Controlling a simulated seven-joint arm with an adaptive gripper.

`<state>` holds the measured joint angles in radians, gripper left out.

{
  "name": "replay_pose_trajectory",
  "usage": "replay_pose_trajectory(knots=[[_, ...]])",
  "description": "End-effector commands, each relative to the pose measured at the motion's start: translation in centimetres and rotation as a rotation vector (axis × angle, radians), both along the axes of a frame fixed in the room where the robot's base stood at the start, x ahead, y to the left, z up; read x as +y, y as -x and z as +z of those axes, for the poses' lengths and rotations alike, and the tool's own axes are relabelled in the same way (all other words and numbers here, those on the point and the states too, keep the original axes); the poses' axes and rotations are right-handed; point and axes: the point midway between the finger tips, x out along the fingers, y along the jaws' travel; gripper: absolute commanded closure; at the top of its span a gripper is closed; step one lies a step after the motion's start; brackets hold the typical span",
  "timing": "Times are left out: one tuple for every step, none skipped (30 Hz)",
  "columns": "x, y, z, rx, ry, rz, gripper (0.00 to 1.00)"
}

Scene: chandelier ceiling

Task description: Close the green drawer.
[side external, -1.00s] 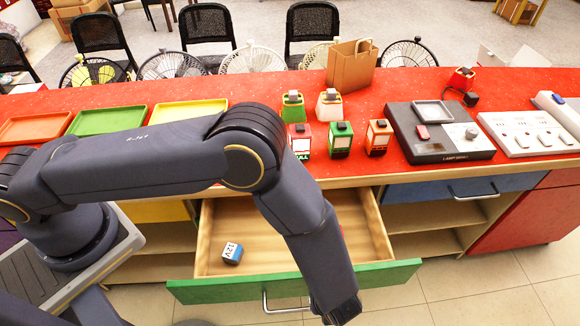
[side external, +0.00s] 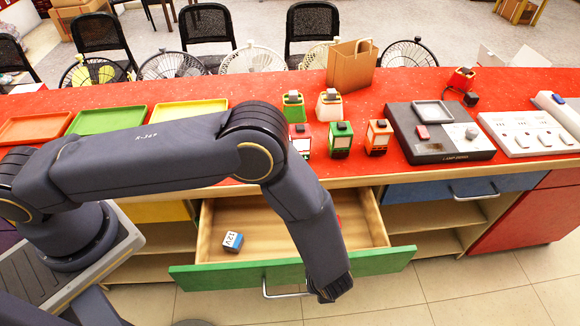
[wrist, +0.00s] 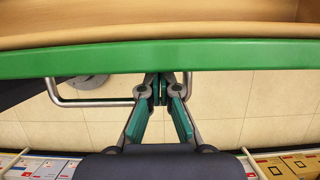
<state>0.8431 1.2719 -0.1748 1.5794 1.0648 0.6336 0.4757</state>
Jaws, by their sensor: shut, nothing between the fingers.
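The green drawer (side external: 375,262) stands pulled out from the counter in the side external view. Its green front edge (wrist: 230,56) crosses the upper part of the wrist view. A metal bar handle (wrist: 95,102) is on its front; it also shows in the side view (side external: 285,294). My gripper (wrist: 160,78) is shut and empty, with its fingertips at the drawer front beside the right end of the handle. Whether the fingertips touch the front I cannot tell. In the side view my arm hides the gripper and part of the drawer front.
A blue and white block marked 12V (side external: 233,241) lies inside the drawer. The red countertop (side external: 250,185) holds trays, small coloured blocks and a paper bag (side external: 351,66). A blue drawer (side external: 455,190) is shut to the right. The floor before the drawer is clear.

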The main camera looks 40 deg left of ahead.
Motion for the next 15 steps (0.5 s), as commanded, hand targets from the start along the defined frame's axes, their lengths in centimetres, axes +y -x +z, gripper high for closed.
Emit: replay_pose_trajectory(knots=[[1.0,-1.0,0.0,-0.002,-0.002,0.005,1.00],[1.5,-1.5,0.0,-0.002,-0.003,0.006,1.00],[2.2,-2.2,0.0,-0.003,-0.003,0.005,1.00],[2.8,-2.7,0.0,-0.003,-0.003,0.004,1.00],[3.4,-3.3,0.0,-0.004,-0.004,0.005,1.00],[4.1,-4.0,0.0,-0.002,-0.002,0.005,1.00],[4.7,-4.6,0.0,-0.003,-0.003,0.004,1.00],[5.3,-5.2,0.0,-0.002,-0.003,0.007,1.00],[5.9,-5.8,0.0,-0.002,-0.002,0.005,1.00],[6.5,-6.4,0.0,-0.002,-0.003,0.007,1.00],[7.1,-6.9,0.0,-0.002,-0.003,0.007,1.00],[7.7,-7.6,0.0,-0.002,-0.002,0.006,1.00],[8.2,-8.1,0.0,-0.002,-0.001,0.006,1.00],[8.7,-8.5,0.0,-0.001,-0.001,0.005,1.00],[9.3,-9.2,0.0,-0.002,-0.002,0.006,1.00]])
